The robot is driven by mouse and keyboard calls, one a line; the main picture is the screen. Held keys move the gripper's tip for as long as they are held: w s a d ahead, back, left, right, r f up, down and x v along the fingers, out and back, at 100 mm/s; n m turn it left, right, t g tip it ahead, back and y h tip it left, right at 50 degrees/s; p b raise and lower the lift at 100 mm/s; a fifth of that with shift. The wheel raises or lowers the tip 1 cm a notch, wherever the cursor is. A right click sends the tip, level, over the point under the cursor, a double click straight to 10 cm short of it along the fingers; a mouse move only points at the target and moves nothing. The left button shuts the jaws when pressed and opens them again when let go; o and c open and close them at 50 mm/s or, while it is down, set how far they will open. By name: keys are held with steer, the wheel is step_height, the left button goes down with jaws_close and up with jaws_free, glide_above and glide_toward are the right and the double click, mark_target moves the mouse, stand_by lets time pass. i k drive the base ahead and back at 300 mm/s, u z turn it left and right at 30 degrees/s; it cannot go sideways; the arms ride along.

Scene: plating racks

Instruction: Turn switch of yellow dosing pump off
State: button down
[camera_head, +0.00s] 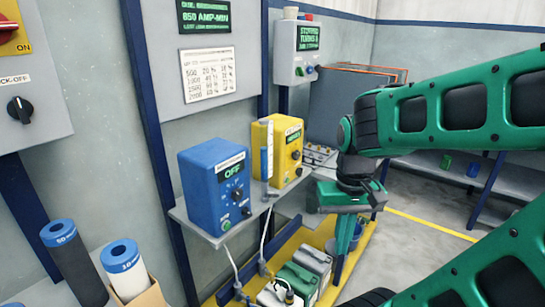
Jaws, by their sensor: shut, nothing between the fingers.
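The yellow dosing pump (283,150) stands on a grey wall shelf, right of the blue pump (213,182). Its front has a small display near the top and dark and coloured controls below it; the switch setting is too small to read. A clear tube stands in front of its left side. My gripper (343,248) hangs to the right of the yellow pump, pointing down, apart from it. Its fingers are shut and empty. The blue pump's display reads OFF.
The grey shelf (205,234) carries both pumps. Several canisters (301,279) stand in a yellow tray below. A grey control box (293,53) hangs on the wall behind. Cartridges (72,252) stand at lower left. A bench with small green and blue items is at right.

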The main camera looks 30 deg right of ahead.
mark_target(299, 171)
steer(key=k, duration=1.65)
steer(key=z, duration=0.8)
steer(key=i, duration=1.3)
steer(key=u, duration=0.8)
